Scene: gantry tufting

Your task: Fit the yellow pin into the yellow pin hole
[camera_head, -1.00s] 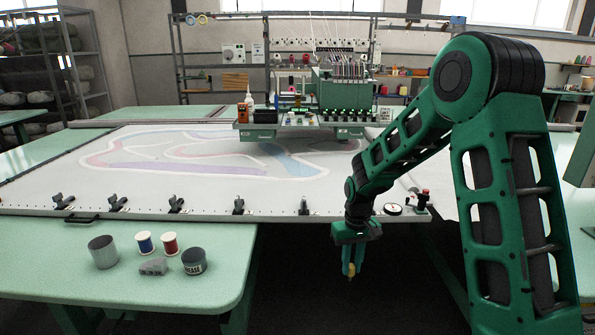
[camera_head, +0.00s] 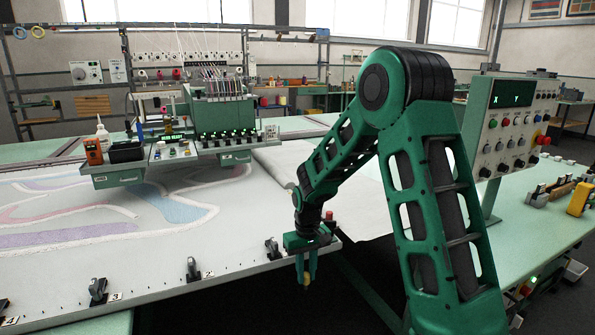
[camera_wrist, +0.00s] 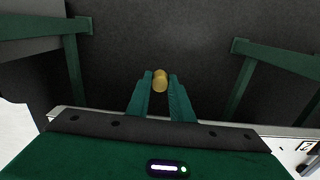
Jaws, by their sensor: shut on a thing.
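The yellow pin (camera_wrist: 160,80) is held between the two green fingers of my gripper (camera_wrist: 161,88) in the wrist view. In the head view my gripper (camera_head: 307,282) hangs pointing down, just off the front right corner of the white frame table. Only a small bit of the pin shows below the fingertips there. The pin is in the air over dark floor. I cannot make out the yellow pin hole in either view.
The white tufting bed (camera_head: 220,255) has several black clamps along its front edge. A control panel (camera_head: 515,118) with X and Y readouts stands at the right, above a green bench (camera_head: 530,232). A yellow object (camera_head: 580,198) sits on that bench. Dark floor lies between bed and bench.

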